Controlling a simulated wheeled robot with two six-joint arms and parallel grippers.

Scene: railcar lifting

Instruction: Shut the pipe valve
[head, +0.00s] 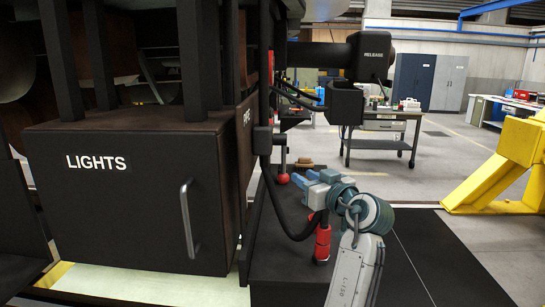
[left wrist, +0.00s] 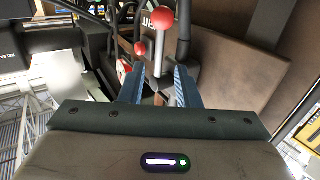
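My left gripper (head: 308,183) is at the dark pipework on the railcar's end, its blue fingers pointing left. In the left wrist view its two fingers (left wrist: 158,82) stand apart with a gap between them. Beyond that gap is a lever with a large red ball (left wrist: 163,20) on a pale rod. A smaller red ball (left wrist: 140,48) is to its left, farther off. In the head view one red ball (head: 283,178) shows just left of the fingertips. I cannot tell which of these works the pipe valve. My right gripper is not in view.
A dark box marked LIGHTS (head: 110,200) with a handle fills the left. A RELEASE block (head: 371,57) sticks out above my gripper. A red cylindrical fitting (head: 322,243) is below it. A yellow frame (head: 505,165) stands right; open floor lies between.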

